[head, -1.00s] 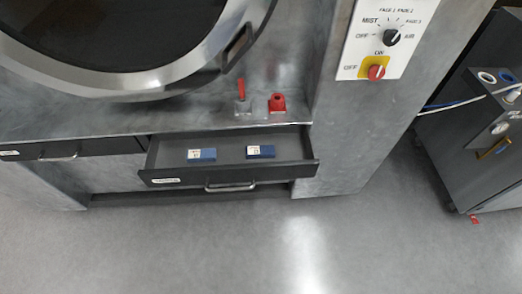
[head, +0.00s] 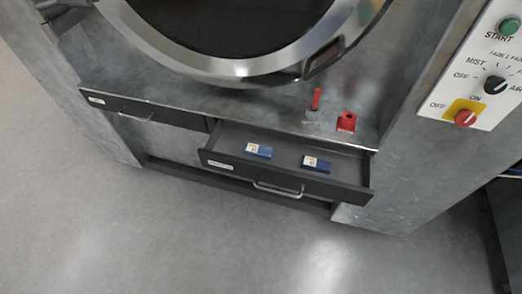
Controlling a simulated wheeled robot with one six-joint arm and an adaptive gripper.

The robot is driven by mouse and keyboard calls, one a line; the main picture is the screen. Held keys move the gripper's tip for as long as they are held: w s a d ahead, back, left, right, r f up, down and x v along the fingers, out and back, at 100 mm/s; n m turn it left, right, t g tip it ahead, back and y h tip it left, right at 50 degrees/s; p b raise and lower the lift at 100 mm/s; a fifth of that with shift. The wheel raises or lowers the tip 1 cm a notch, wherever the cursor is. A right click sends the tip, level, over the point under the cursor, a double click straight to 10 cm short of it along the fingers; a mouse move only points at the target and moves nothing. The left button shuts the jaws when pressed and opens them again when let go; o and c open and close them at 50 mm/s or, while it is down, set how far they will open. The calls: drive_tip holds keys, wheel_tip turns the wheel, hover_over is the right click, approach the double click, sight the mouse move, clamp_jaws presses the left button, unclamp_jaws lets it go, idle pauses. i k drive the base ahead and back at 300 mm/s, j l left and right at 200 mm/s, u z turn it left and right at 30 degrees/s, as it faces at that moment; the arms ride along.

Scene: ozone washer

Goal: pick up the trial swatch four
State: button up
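Two small blue swatches with white labels lie apart in an open drawer (head: 232,138) under the washer. The left swatch (head: 265,152) and the right swatch (head: 322,167) both lie flat on the drawer floor. The label print is too small to read, so I cannot tell which one is trial swatch four. My gripper is not in view.
The washer's round door (head: 240,68) is above the drawer. A red lever (head: 316,98) and a red fitting (head: 346,121) stand on the ledge. A closed drawer (head: 150,112) is at left. A control panel (head: 482,75) is at right. The grey floor (head: 180,235) in front is clear.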

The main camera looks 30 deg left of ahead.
sight(252, 149)
drive_tip(key=i+l, duration=0.3)
drive_tip(key=l, duration=0.25)
drive_tip(key=i+l+u, duration=0.15)
drive_tip(key=l+u, duration=0.3)
drive_tip(key=i+l+u, duration=0.15)
drive_tip(key=u, duration=0.35)
drive_tip(key=l+u, duration=0.1)
drive_tip(key=u, duration=0.75)
